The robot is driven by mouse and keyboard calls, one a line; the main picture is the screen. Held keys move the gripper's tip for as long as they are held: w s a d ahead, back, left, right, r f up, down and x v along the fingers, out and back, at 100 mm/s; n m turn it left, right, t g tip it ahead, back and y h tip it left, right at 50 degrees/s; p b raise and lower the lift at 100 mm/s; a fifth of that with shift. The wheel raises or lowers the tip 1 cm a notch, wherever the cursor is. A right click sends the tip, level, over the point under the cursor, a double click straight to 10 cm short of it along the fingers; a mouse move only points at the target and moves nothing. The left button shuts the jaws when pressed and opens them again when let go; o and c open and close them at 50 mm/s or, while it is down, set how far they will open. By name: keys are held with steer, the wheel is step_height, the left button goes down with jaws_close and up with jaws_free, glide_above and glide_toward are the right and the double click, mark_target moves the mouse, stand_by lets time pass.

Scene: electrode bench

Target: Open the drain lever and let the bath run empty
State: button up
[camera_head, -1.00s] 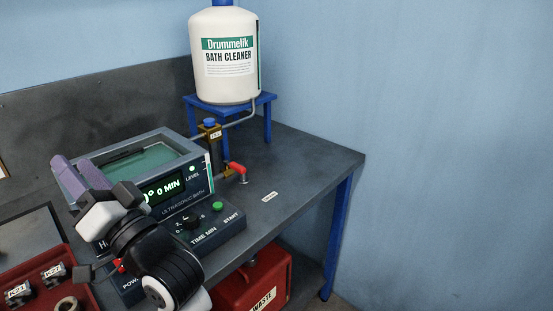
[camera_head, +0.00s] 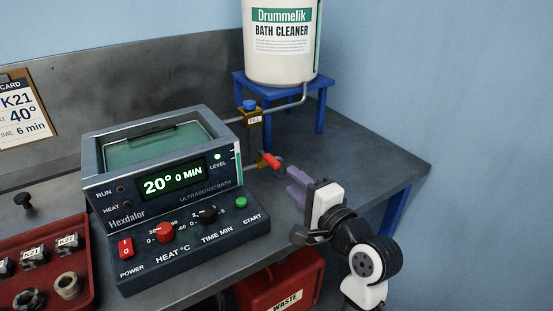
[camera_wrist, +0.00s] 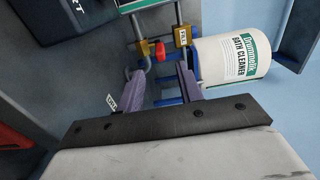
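The ultrasonic bath (camera_head: 160,190) stands on the bench with liquid showing in its tank. Its display reads 20° and 0 MIN, and the green LEVEL lamp is lit. The red drain lever (camera_head: 270,160) sits on a pipe at the bath's right side. It also shows in the wrist view (camera_wrist: 160,49), ahead of my fingers and roughly between them. My gripper (camera_head: 297,186) is just right of the lever, apart from it, with its purple fingers pointing towards it. In the wrist view the two fingers (camera_wrist: 160,82) are spread with nothing between them.
A blue-topped FILL valve (camera_head: 250,113) stands behind the lever on the pipe from the bath cleaner bottle (camera_head: 283,55), which rests on a blue stand (camera_head: 321,95). A red tray (camera_head: 40,260) with parts is at left. A red WASTE container (camera_head: 275,285) sits below the bench.

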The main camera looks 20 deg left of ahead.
mark_target(278, 167)
steer(key=p+x, duration=0.1)
steer(key=x, duration=0.8)
steer(key=shift+w+a, duration=0.25)
steer(key=shift+w, duration=0.05)
steer(key=shift+c, duration=0.3)
jaws_close()
